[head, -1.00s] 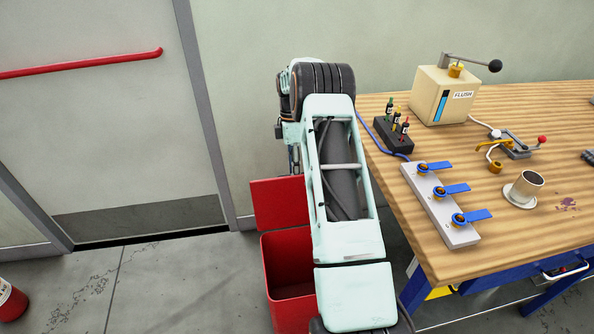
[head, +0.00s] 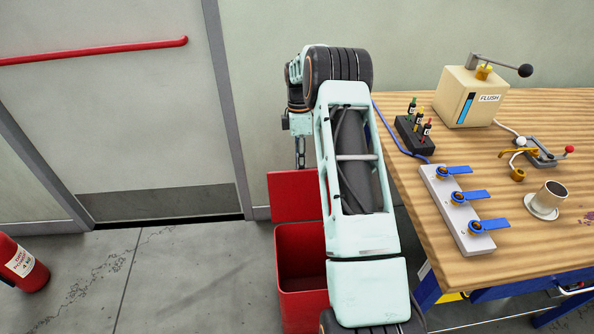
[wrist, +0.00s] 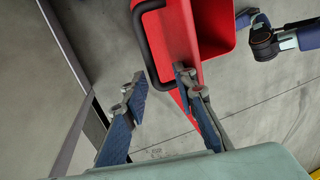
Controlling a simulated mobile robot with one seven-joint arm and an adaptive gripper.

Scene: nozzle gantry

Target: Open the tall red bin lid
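The tall red bin (head: 300,300) stands on the floor left of the workbench, partly hidden behind my arm. Its red lid (head: 293,195) stands raised at the back, leaving the bin's mouth open. In the wrist view the lid (wrist: 176,35) shows a black bar handle (wrist: 149,50) along one side, and the bin's inside (wrist: 213,25) is visible. My gripper (wrist: 158,76) is open, its two fingers spread apart with nothing held between them. The right finger overlaps the red lid's edge in the wrist view; whether they touch I cannot tell. In the head view my gripper (head: 299,152) shows just above the lid.
The wooden workbench (head: 440,215) is close on the right, carrying a blue-levered valve block (head: 455,208), a FLUSH box (head: 470,97) and a cup (head: 548,198). A grey door with a red bar (head: 95,50) is behind left. A fire extinguisher (head: 22,265) stands far left. Floor left of the bin is clear.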

